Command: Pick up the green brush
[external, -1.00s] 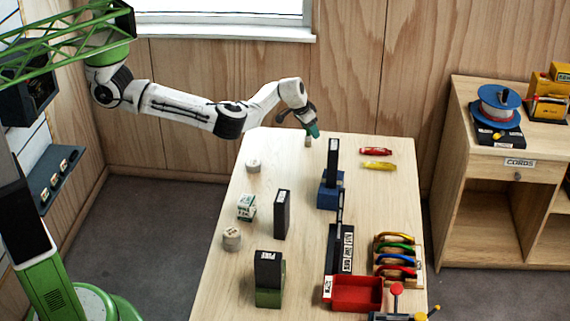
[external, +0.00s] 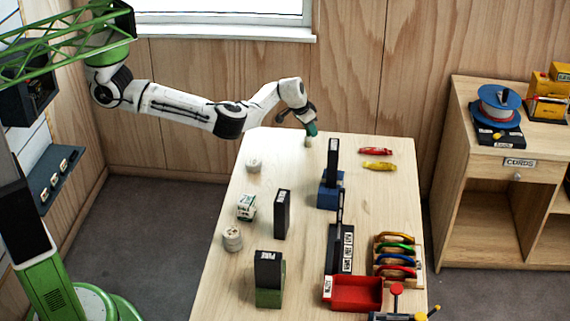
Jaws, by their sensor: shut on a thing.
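My gripper (external: 309,122) is at the far end of the table, pointing down. It is shut on the green brush (external: 312,130), a small teal-green piece showing just below the jaws. A pale tip (external: 308,141) shows under the green part, at about the height of the tabletop. The fingers are small and partly hidden, and I cannot tell whether the brush touches the table.
A black upright block on a blue base (external: 329,194) stands nearby to the right. Red (external: 375,151) and yellow (external: 379,166) pieces lie farther right. Chalk-like pots, a small box, a red tray (external: 357,293) and a rack of coloured loops (external: 397,256) stand nearer.

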